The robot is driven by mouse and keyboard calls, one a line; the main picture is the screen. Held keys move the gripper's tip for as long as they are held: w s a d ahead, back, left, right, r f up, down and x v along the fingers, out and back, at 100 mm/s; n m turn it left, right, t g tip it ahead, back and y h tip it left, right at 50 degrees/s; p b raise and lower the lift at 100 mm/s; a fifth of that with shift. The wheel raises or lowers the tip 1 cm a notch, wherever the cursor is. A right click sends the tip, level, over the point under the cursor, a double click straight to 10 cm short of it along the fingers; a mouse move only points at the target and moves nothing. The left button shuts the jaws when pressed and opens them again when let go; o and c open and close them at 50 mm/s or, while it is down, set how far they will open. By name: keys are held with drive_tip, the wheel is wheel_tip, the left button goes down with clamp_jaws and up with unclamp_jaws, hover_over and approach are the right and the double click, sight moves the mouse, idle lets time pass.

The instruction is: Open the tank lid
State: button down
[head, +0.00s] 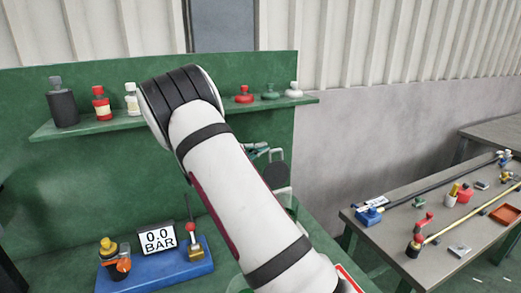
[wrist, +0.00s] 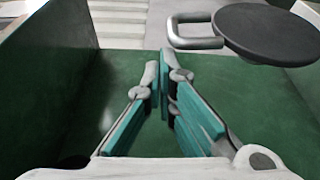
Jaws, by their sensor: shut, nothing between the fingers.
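A dark round lid (wrist: 268,32) with a grey loop handle (wrist: 190,30) is at the upper right of the wrist view. In the head view the lid (head: 277,155) shows just right of my arm, with the loop below it. The tank body is mostly hidden behind my arm, and I cannot tell how far the lid is raised. My gripper (wrist: 164,72) has its teal-padded fingers together with nothing between them. In the wrist view its tips are left of and below the loop, apart from it. In the head view my gripper (head: 258,150) is partly hidden by my arm.
A green shelf (head: 75,131) with bottles and red, green and white pieces runs behind my arm. A blue block (head: 160,270) with a 0.0 BAR display (head: 158,239) and valves stands at the lower left. A grey table (head: 385,238) with rods and small parts is at the right.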

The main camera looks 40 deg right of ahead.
drive_tip(key=w+a+b, duration=0.2)
drive_tip(key=a+b, duration=0.1)
drive_tip(key=a, duration=0.6)
drive_tip(key=shift+w, duration=0.15)
drive_tip(key=shift+a, duration=0.1)
